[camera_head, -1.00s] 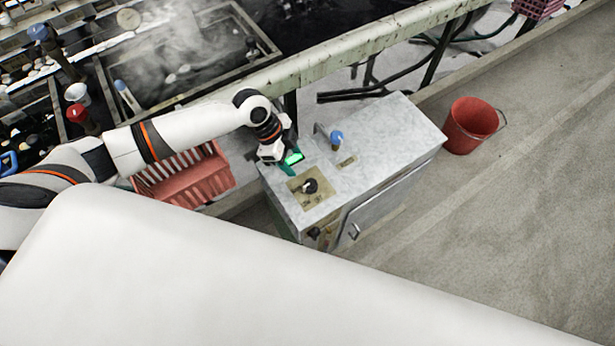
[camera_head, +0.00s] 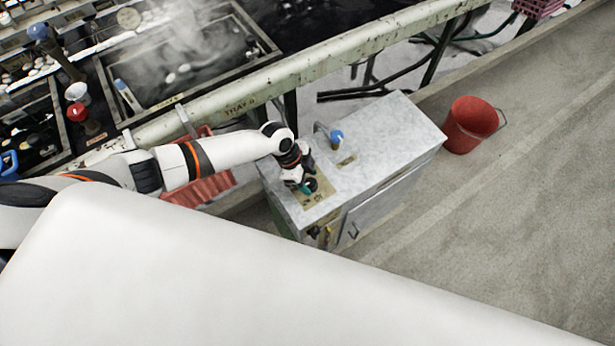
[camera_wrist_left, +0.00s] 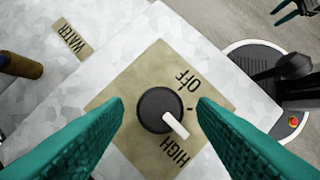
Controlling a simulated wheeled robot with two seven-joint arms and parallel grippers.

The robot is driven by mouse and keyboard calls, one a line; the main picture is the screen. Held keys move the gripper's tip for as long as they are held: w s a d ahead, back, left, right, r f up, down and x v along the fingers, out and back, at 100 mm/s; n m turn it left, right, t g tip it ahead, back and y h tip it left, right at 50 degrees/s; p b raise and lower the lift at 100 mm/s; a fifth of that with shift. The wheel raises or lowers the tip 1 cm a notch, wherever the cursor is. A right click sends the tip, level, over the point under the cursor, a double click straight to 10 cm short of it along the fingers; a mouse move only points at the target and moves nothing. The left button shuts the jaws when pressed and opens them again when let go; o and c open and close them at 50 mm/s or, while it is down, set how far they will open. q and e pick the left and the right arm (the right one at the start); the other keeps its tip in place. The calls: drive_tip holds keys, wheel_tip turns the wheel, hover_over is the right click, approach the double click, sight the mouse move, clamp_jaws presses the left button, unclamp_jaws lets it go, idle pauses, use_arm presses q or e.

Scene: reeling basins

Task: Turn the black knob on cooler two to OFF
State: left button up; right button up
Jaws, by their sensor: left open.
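The black knob (camera_wrist_left: 158,108) sits on a tan plate (camera_wrist_left: 215,88) marked OFF and HIGH. Its white pointer points to the lower right of the left wrist view, beside the HIGH lettering and away from OFF. My left gripper (camera_wrist_left: 160,106) is open, with its teal fingers on either side of the knob; I cannot tell whether they touch it. In the head view my left gripper (camera_head: 306,187) is over the plate on the grey cabinet top (camera_head: 385,135) and mostly hides the knob. My right gripper (camera_wrist_left: 296,9) shows partly at the wrist view's top right corner.
A blue-topped tap (camera_head: 336,137) stands on the cabinet behind the plate; a WATER label (camera_wrist_left: 72,38) is near it. A red bucket (camera_head: 470,125) is on the floor to the right. A pale rail (camera_head: 330,55) and steaming basins (camera_head: 180,65) lie behind.

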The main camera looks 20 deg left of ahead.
use_arm(q)
drive_tip(key=c, duration=1)
drive_tip(key=shift+o, duration=0.2)
drive_tip(key=shift+s+d+r+n+t+p, duration=0.15)
drive_tip(key=shift+n+t+p, duration=0.3)
drive_tip(key=shift+n+p, duration=0.7)
drive_tip(key=shift+s+r+n+t+p, duration=0.15)
drive_tip(key=shift+n+t+p, duration=0.3)
drive_tip(key=shift+n+p, duration=0.65)
drive_tip(key=n+y+p, duration=0.1)
drive_tip(key=n+p, duration=0.1)
drive_tip(key=n+t+p, duration=0.1)
drive_tip(key=n+p, duration=0.1)
drive_tip(key=n, duration=0.1)
drive_tip(key=shift+s+d+n+y, duration=0.1)
drive_tip(key=shift+d+n+y, duration=0.1)
drive_tip(key=shift+n+y, duration=0.2)
drive_tip(key=n+y+p, duration=0.1)
drive_tip(key=n+p, duration=0.1)
drive_tip(key=n, duration=0.1)
drive_tip(key=shift+d+f+t, duration=0.15)
drive_tip(key=shift+t, duration=0.25)
drive_tip(key=n+y, duration=0.1)
drive_tip(key=n, duration=0.1)
drive_tip(key=shift+f+n, duration=0.1)
drive_tip(key=shift+n, duration=0.25)
drive_tip(key=shift+d+n+y, duration=0.1)
drive_tip(key=shift+n+y, duration=0.4)
drive_tip(key=shift+n, duration=0.4)
